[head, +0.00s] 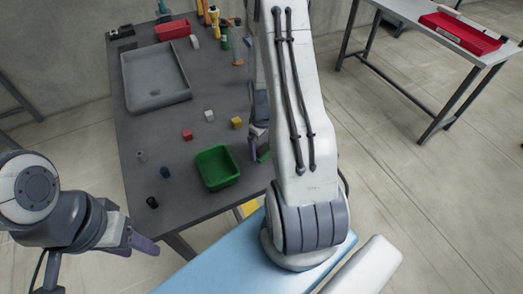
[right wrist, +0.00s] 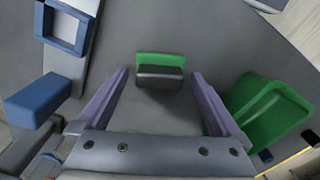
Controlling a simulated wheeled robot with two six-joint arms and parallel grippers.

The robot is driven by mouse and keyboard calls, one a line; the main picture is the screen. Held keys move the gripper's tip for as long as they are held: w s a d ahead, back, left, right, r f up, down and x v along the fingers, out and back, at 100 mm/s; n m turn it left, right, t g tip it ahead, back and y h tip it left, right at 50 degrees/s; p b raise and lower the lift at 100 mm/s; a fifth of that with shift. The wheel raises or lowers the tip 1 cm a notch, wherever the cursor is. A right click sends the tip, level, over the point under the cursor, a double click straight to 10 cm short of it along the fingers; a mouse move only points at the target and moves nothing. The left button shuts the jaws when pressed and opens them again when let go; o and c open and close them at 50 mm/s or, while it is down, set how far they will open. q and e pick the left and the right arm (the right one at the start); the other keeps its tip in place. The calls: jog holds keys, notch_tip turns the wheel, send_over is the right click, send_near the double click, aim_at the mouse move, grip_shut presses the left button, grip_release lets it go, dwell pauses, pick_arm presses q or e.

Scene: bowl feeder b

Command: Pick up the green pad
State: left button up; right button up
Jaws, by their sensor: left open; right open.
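The green pad (right wrist: 160,59) lies on the grey table in the right wrist view, with a dark grey block-like part along its near side. In the head view only a green sliver of it (head: 263,156) shows beside my right arm. My right gripper (right wrist: 160,74) is open, its two purple fingers apart on either side of the pad, with gaps on both sides. In the head view the right gripper (head: 256,142) is mostly hidden by my arm. My left gripper (head: 143,243) is open and empty, off the table's front left corner.
A green bin (head: 217,167) stands left of the pad. Red (head: 187,134), white (head: 209,115) and yellow (head: 236,122) blocks lie behind it. A grey tray (head: 157,97) and red bin (head: 173,29) are farther back. A blue frame (right wrist: 65,48) and blue block (right wrist: 37,99) show in the wrist view.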

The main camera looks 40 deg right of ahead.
aim_at(262, 147)
jog(key=shift+f, duration=0.75)
jog(key=c, duration=1.4)
notch_tip(262, 147, up, 10)
jog(key=shift+r+b, duration=0.1)
jog(key=shift+b, duration=0.2)
